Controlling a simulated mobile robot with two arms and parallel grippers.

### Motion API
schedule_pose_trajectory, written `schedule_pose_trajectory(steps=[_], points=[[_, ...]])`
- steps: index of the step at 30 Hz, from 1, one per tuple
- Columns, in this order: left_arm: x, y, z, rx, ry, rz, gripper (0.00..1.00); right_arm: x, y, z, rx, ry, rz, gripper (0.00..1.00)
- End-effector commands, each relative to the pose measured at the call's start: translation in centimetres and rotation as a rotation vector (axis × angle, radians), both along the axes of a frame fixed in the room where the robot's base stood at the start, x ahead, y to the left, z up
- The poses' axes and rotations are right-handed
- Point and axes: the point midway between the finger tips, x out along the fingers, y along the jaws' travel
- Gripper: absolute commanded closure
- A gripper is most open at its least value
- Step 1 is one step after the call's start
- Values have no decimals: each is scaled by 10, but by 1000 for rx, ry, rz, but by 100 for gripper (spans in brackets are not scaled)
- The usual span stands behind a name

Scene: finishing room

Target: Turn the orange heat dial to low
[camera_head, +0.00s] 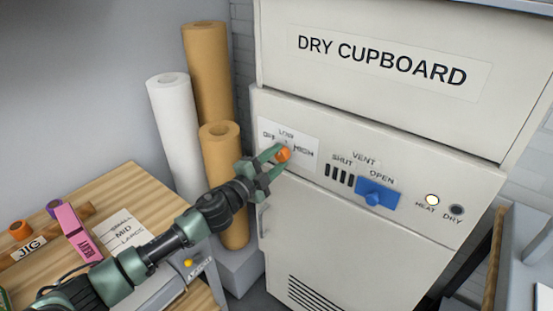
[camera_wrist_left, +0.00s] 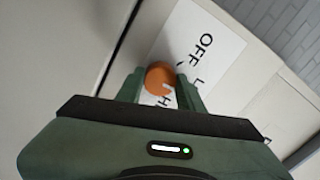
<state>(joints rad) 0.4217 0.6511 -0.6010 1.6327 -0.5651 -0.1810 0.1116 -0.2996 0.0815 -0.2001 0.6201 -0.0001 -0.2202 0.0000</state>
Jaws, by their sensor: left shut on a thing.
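The orange heat dial (camera_head: 283,154) is a small round knob on the front panel of the white dry cupboard (camera_head: 380,130). A white label (camera_head: 300,148) around it reads OFF, LOW and HIGH. My left gripper (camera_head: 277,156) is at the dial with a finger on either side, shut on it. In the left wrist view the dial (camera_wrist_left: 160,77) sits between the two green fingers (camera_wrist_left: 161,88), and the label (camera_wrist_left: 205,50) shows beyond it. A white mark shows on the dial's lower right in that view, toward the partly hidden HIGH lettering. My right gripper is not in view.
A blue vent slider (camera_head: 377,192) stands out right of the dial, by OPEN. The HEAT lamp (camera_head: 432,200) is lit. Paper rolls (camera_head: 175,130) stand left of the cupboard. A wooden bench (camera_head: 100,215) at left holds a pink tool (camera_head: 76,232).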

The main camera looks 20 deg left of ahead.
Motion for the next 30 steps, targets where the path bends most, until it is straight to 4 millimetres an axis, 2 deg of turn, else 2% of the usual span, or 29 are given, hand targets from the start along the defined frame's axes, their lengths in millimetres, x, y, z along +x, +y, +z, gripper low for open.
schedule_pose_trajectory(steps=[8,9,11,22,26,30], points=[[0,0,0,0,1,-1,100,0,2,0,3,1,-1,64],[0,0,0,0,1,-1,57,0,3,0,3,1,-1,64],[0,0,0,-1,1,-1,41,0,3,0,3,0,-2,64],[-3,1,-1,-1,1,0,41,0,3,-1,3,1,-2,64],[-18,6,-4,0,3,-1,41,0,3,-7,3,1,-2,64],[-42,14,-6,1,3,-1,41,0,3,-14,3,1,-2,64]])
